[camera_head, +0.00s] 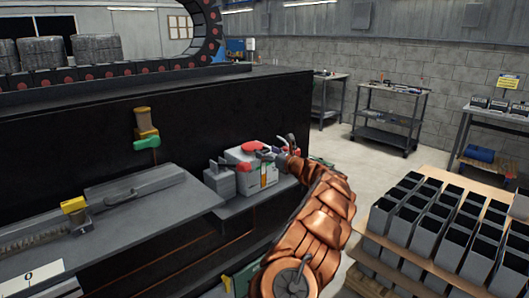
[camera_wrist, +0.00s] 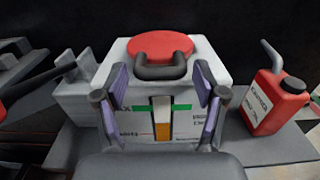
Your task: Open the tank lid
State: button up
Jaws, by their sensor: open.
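The tank (camera_wrist: 189,115) is a light grey box with a round red lid (camera_wrist: 161,45) on top. A dark curved handle (camera_wrist: 160,70) sits at the lid's front edge. In the head view the tank (camera_head: 262,178) stands on a shelf against the black machine, with its red lid (camera_head: 252,146) on top. My gripper (camera_wrist: 160,96) is open, with its two purple-padded fingers on either side of the tank's front in the wrist view. The handle shows between and beyond the fingertips. In the head view my gripper (camera_head: 284,148) is beside the tank's right side, partly overlapping it.
A red canister (camera_wrist: 272,103) with a grey spout stands right of the tank. A grey block (camera_wrist: 80,95) stands close on its left. The shelf (camera_head: 240,206) is narrow. A pallet of dark boxes (camera_head: 430,225) lies to the right, with open floor (camera_head: 375,165) behind it.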

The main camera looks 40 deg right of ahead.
jog(key=shift+w+a, duration=0.1)
jog(key=shift+w, duration=0.5)
jog(key=shift+c, duration=0.3)
jog(key=shift+w+a, duration=0.1)
grip_shut()
